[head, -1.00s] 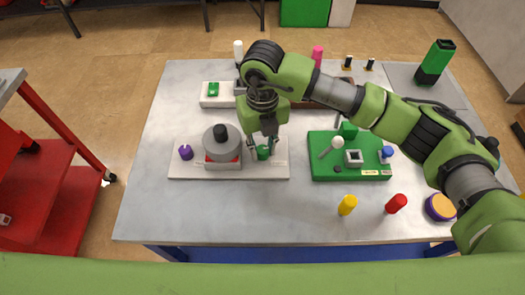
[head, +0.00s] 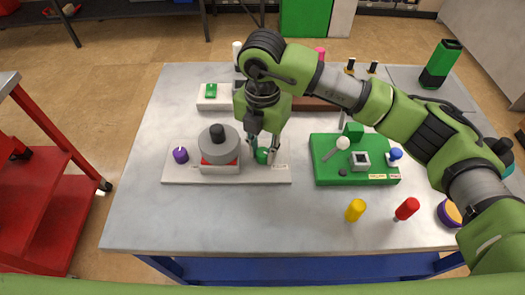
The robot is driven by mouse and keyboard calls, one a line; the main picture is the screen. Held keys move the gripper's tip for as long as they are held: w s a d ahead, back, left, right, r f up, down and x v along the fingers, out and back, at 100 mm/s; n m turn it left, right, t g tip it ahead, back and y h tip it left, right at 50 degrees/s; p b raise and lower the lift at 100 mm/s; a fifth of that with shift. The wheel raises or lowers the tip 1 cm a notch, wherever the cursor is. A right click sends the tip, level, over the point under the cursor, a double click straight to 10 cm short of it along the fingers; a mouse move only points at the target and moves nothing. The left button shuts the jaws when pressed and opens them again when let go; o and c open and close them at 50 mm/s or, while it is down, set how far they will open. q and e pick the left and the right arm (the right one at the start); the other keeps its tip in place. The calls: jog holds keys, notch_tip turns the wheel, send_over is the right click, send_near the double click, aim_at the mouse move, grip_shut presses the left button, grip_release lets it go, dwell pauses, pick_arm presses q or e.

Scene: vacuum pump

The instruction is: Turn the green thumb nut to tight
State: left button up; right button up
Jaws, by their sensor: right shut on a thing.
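The green thumb nut (head: 262,155) sits at the right end of a light grey base plate (head: 205,181). My right gripper (head: 263,153) reaches down from above and is shut on the nut, one finger on each side. The vacuum pump body, a grey round housing with a black knob (head: 217,131), stands on the plate left of the nut. A purple thumb nut (head: 181,155) sits at the plate's left end. My left gripper is not in view. Small markings beside the green nut are too small to read.
A green board (head: 325,174) with a white-knobbed lever stands to the right on the table (head: 150,222). A yellow peg (head: 355,210) and a red peg (head: 406,209) stand in front of it. A red cart (head: 50,190) is left of the table. The table's front left is clear.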

aim_at(263, 151)
jog(key=shift+m, duration=0.4)
jog(key=o, duration=1.1)
jog(key=shift+o, duration=0.2)
notch_tip(263, 151, up, 12)
